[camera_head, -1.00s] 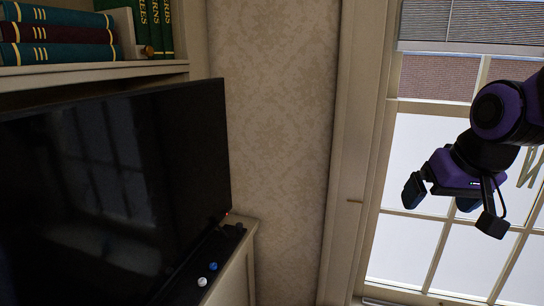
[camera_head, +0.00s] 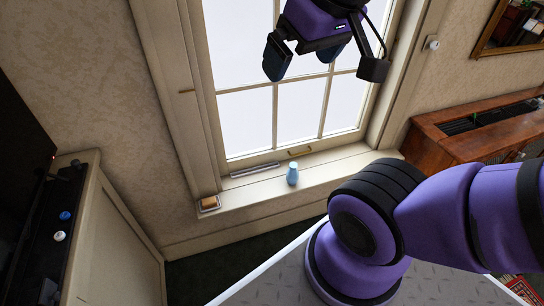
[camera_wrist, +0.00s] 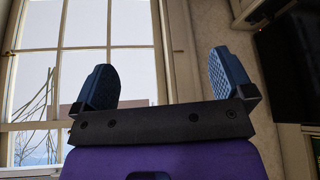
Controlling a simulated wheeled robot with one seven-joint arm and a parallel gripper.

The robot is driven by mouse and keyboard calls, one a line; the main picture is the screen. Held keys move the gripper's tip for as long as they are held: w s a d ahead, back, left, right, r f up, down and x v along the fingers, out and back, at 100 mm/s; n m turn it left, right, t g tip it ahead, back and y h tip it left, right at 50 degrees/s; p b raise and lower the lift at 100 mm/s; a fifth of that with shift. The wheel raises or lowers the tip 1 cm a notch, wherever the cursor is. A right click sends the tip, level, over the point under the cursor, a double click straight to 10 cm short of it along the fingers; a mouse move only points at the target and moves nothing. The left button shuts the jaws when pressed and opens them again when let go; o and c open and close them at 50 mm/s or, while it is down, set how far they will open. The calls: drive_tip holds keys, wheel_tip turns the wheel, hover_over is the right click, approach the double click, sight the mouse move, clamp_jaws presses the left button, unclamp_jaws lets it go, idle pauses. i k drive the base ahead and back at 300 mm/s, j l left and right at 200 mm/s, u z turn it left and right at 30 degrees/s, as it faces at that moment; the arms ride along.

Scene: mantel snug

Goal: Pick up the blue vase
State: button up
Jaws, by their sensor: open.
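The blue vase (camera_head: 292,176) stands upright on the white window sill in the head view, near the middle of the picture. It is small and light blue with a paler top. My gripper (camera_head: 305,62) is raised in front of the window panes, above the vase in the picture and apart from it. In the wrist view my gripper (camera_wrist: 168,85) has its two blue fingers spread wide with nothing between them. The vase does not show in the wrist view.
A small tan-topped block (camera_head: 209,203) and a long flat item (camera_head: 254,169) lie on the sill (camera_head: 245,195) left of the vase. A brown wooden cabinet (camera_head: 450,140) stands right. A low cabinet (camera_head: 110,240) with a black screen (camera_head: 20,160) stands left.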

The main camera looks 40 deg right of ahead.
sight(291, 178)
drive_tip(key=l+u, duration=0.15)
drive_tip(key=l, duration=0.45)
drive_tip(key=l+u, duration=0.15)
drive_tip(key=l, duration=0.45)
drive_tip(key=l+u, duration=0.15)
drive_tip(key=l, duration=0.45)
drive_tip(key=l+u, duration=0.15)
drive_tip(key=l, duration=0.45)
drive_tip(key=k+l+u, duration=0.15)
drive_tip(key=l, duration=0.45)
drive_tip(key=l+u, duration=0.15)
drive_tip(key=l, duration=0.4)
drive_tip(key=k, duration=0.05)
